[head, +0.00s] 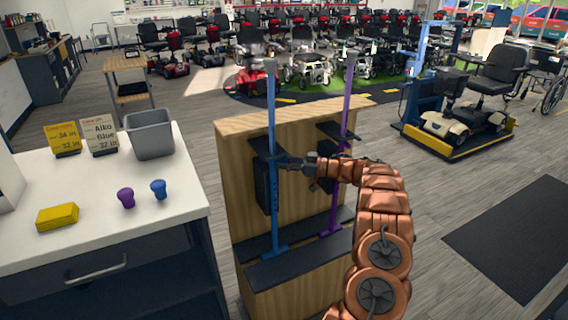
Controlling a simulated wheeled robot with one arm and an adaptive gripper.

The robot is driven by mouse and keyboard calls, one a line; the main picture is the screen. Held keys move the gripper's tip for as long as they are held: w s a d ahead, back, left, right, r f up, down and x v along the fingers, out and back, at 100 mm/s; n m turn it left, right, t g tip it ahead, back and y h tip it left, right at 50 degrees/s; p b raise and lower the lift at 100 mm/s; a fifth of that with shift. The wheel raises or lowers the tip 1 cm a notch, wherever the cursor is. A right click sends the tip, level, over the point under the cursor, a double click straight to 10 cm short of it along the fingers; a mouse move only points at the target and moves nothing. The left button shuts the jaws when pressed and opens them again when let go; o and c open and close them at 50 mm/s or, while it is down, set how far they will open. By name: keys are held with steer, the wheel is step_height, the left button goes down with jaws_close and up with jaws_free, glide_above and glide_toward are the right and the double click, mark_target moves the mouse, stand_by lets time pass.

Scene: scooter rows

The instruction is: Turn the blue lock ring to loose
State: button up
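A blue cane (272,110) stands upright at the left of a wooden rack (236,190), with its foot on the dark lower shelf. A purple cane (346,105) stands to its right. My gripper (283,162) reaches in from the right, with its dark fingertips at the blue cane's shaft, about mid-height. The lock ring cannot be made out apart from the shaft and fingers at this size. Whether the fingers touch or close on anything cannot be told.
A scooter (465,115) stands right. Floor right of the rack is open.

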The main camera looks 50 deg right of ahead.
steer(key=shift+o, duration=0.9)
steer(key=v, duration=1.2)
steer(key=shift+s, duration=0.1)
